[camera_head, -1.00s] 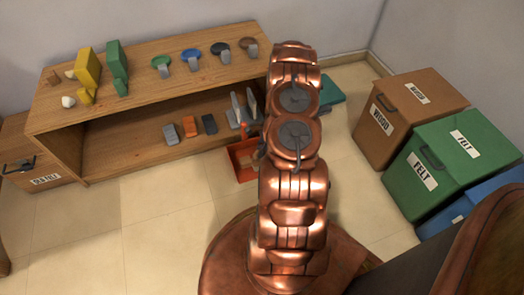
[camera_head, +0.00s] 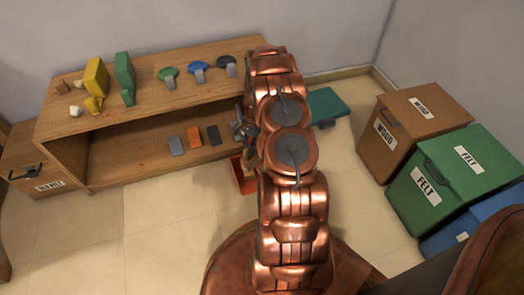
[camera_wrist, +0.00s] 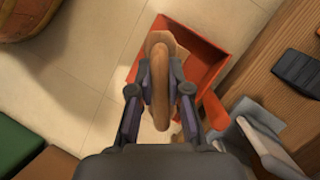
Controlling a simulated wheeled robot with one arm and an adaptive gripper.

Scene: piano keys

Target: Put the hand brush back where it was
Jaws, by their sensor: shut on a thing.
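In the wrist view the hand brush (camera_wrist: 161,50), with a long brown wooden handle, is between the two fingers of my gripper (camera_wrist: 160,92). My gripper is shut on it. The brush's far end overlaps an orange-red open tray (camera_wrist: 205,50); I cannot tell whether it touches it. In the head view my gripper (camera_head: 241,130) shows just left of my arm, in front of the low shelf. The tray (camera_head: 240,182) stands on the floor below it, partly hidden by my arm. I cannot make out the brush clearly in the head view.
The wooden shelf (camera_head: 110,128) holds several blocks and discs. Wood (camera_head: 390,128) and felt (camera_head: 430,182) bins stand at right. The floor at left is clear.

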